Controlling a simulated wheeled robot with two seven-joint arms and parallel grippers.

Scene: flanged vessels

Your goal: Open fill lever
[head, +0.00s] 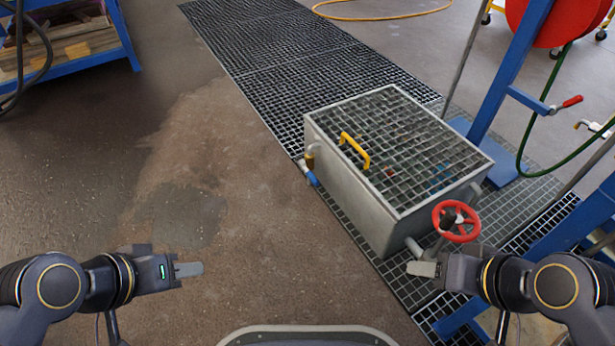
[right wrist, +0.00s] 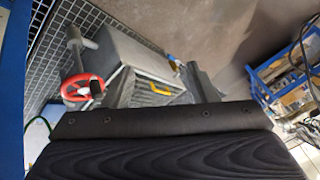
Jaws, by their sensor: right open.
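A grey metal tank (head: 355,190) with a grated lid stands on the floor grating. A small brass valve with a blue lever (head: 312,179) sits at its left side. A red handwheel (head: 456,222) is on a pipe at its near right corner; it also shows in the right wrist view (right wrist: 82,88). A red-handled lever (head: 571,102) is on the blue frame at right. None is labelled as the fill lever. My right gripper (head: 422,269) is open and empty, just left of and below the handwheel, apart from it. My left gripper (head: 188,270) is over bare floor, seen edge-on.
A yellow handle (head: 355,151) stands on the lid. A blue frame (head: 510,75) with a red reel and green hose (head: 560,160) rises at right. A blue rack (head: 125,35) is at far left. The floor left of the tank is clear.

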